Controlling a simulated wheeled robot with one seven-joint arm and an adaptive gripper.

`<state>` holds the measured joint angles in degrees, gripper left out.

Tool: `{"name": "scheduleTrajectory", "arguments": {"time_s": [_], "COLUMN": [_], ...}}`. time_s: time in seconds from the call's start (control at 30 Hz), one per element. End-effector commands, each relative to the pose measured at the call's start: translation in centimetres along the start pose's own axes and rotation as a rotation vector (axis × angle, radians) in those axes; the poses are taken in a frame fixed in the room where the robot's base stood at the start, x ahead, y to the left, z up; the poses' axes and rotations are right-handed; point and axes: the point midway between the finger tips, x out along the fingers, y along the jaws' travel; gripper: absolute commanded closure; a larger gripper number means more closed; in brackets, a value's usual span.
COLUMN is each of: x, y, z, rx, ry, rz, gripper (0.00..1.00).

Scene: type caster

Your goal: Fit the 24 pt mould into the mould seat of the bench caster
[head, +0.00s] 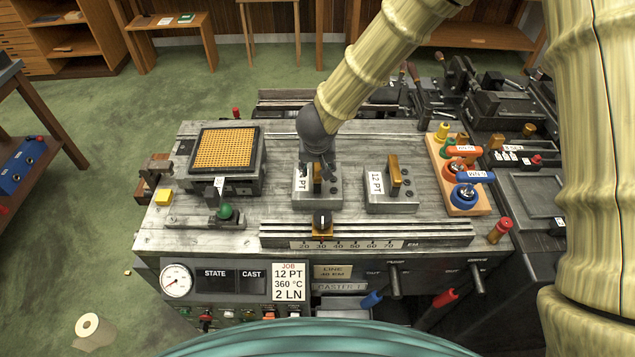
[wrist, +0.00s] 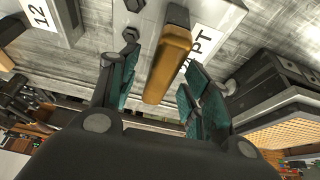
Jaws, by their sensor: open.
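A grey mould block (head: 330,198) with an upright brass-coloured handle (wrist: 168,62) sits on the bench top in the middle. Its label shows only "PT"; the number is hidden. My gripper (head: 317,180) is above this block, pointing down. In the wrist view its fingers are open, one on each side of the handle, with a gap visible on the left side. A second mould block (head: 391,202), labelled 12 PT, stands to the right with its own handle. I cannot tell for sure which part of the caster is the mould seat.
A matrix case with an orange grid (head: 224,149) stands at the left, near a green knob (head: 225,211). A scale rail (head: 380,234) runs along the front. A wooden rack (head: 437,165) with coloured tools is at the right. A job card (head: 289,282) reads 12 PT.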

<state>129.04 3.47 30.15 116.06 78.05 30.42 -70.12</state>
Motion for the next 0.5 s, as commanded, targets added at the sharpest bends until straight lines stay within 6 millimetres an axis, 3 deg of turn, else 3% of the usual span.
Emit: {"name": "scheduleTrajectory", "arguments": {"time_s": [0.43,0.5], "x": [1.09,1.09], "y": [-0.01,-0.01], "z": [-0.01,-0.01], "rx": [-0.001,-0.001], "ry": [0.001,0.001], "rz": [0.0,0.0], "gripper": [0.52,0.65]}}
